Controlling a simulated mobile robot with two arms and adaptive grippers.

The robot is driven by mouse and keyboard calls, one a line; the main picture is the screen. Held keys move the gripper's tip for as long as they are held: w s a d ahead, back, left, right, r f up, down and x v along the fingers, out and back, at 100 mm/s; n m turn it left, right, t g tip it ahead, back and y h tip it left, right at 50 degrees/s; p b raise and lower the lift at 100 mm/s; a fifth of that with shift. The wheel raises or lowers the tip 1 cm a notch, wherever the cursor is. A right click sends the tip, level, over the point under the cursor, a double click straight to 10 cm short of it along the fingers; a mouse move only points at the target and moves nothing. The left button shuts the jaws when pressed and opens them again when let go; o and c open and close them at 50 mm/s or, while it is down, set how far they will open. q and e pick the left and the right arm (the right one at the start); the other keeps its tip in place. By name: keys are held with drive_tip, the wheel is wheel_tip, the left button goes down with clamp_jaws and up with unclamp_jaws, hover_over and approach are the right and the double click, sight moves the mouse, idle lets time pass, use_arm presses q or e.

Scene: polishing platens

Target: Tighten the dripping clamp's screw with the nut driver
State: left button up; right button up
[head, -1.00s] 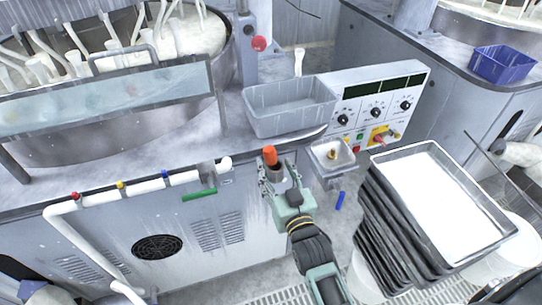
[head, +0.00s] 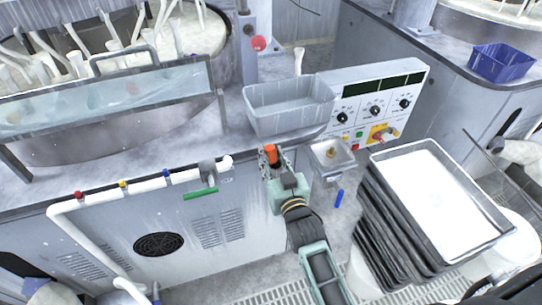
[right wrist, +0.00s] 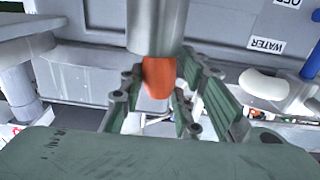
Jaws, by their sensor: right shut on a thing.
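My right gripper (head: 272,160) is shut on the nut driver (head: 270,150), whose orange end shows above the fingers. In the right wrist view the nut driver (right wrist: 158,78) shows orange with a thick grey cylinder adjoining it, between my right fingers (right wrist: 158,105). A white pipe (head: 100,199) runs along the machine's front with red, yellow and blue marks. A grey clamp-like fitting (head: 207,171) sits near its right end, left of my right gripper and apart from it. I cannot make out a drip or the clamp's screw. My left gripper is not in view.
A grey bin (head: 290,106) stands on the ledge behind my right gripper. A small metal tray (head: 330,157) is just to its right, before the control panel (head: 372,105). Stacked dark trays (head: 395,215) stand at right. A green bar (head: 200,194) is below the pipe.

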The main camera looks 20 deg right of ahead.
drive_tip(key=shift+c, duration=1.2)
